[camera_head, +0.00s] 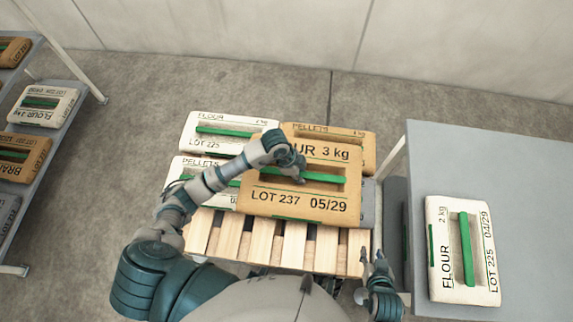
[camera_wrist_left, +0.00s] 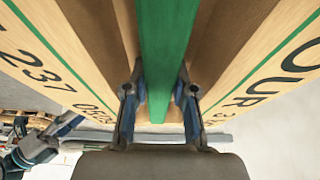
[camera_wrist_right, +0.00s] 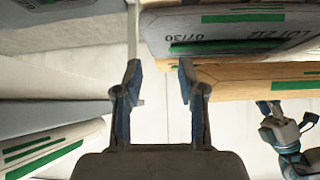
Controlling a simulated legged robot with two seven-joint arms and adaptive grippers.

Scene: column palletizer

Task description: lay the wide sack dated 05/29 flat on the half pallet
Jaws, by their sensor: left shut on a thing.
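The wide tan sack dated 05/29 (camera_head: 300,209), marked LOT 237 and 3 kg, has a green handle strip. My left gripper (camera_head: 299,173) is shut on that strip; in the left wrist view the fingers (camera_wrist_left: 158,92) close on both sides of it. The sack is over the half pallet (camera_head: 275,243), whose front slats are bare, and hides part of the load. I cannot tell whether its underside touches anything. My right gripper (camera_head: 376,264) is empty near the pallet's right front corner; its fingers (camera_wrist_right: 160,82) are apart in the right wrist view.
On the pallet are a white flour sack (camera_head: 205,141), a white pellets sack (camera_head: 185,168), a tan pellets sack (camera_head: 358,143) and a mostly hidden grey sack (camera_head: 369,204). A grey table (camera_head: 490,155) at right bears a white sack dated 04/29 (camera_head: 457,215). A shelf rack (camera_head: 50,130) with several sacks stands left.

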